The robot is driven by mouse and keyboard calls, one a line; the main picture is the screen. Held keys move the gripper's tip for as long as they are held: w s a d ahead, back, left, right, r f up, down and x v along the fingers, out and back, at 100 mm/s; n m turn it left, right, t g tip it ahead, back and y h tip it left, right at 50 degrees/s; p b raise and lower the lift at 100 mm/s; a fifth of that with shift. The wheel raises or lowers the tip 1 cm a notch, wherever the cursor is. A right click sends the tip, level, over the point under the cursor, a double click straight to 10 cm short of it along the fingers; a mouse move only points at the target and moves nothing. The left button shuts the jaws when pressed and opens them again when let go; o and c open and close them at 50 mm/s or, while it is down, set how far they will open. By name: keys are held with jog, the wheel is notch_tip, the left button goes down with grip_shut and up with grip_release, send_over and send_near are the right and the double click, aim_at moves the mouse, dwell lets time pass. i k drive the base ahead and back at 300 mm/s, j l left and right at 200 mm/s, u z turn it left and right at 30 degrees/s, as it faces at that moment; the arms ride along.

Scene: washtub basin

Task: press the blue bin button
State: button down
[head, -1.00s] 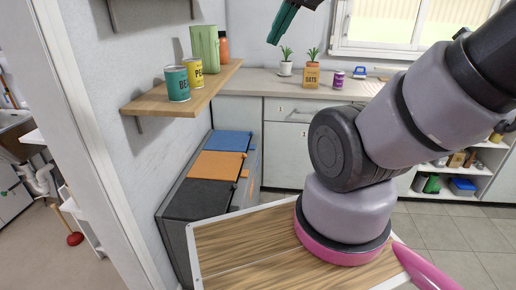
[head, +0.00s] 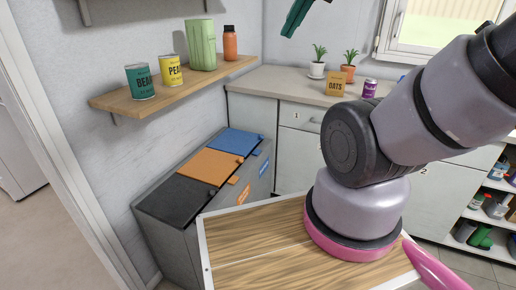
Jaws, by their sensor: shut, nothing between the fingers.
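The blue bin's lid (head: 227,142) is at the back of a row of three bins against the left wall, behind the orange and black ones. A small blue tab (head: 257,152), which looks like its button, sticks out at the lid's right front edge. My gripper (head: 290,34) is teal and shows only partly at the top edge, in the air high above the counter and away from the bins. It is shut and empty. Its upper part is cut off by the frame.
The orange lid (head: 211,166) and black lid (head: 183,198) are nearer. A wooden shelf (head: 170,92) with cans, a green vase and an orange bottle overhangs the bins' left side. The counter (head: 300,88) holds plants and an oats packet.

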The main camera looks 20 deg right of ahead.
aim_at(256, 152)
jog(key=i+l+u, duration=0.1)
jog(key=l, duration=0.25)
jog(key=i+l, duration=0.3)
jog(key=i+l+u, duration=0.15)
jog(key=l, duration=0.2)
jog(key=i+l, duration=0.2)
jog(key=l, duration=0.15)
jog(key=i+l+u, duration=0.15)
jog(key=l, duration=0.25)
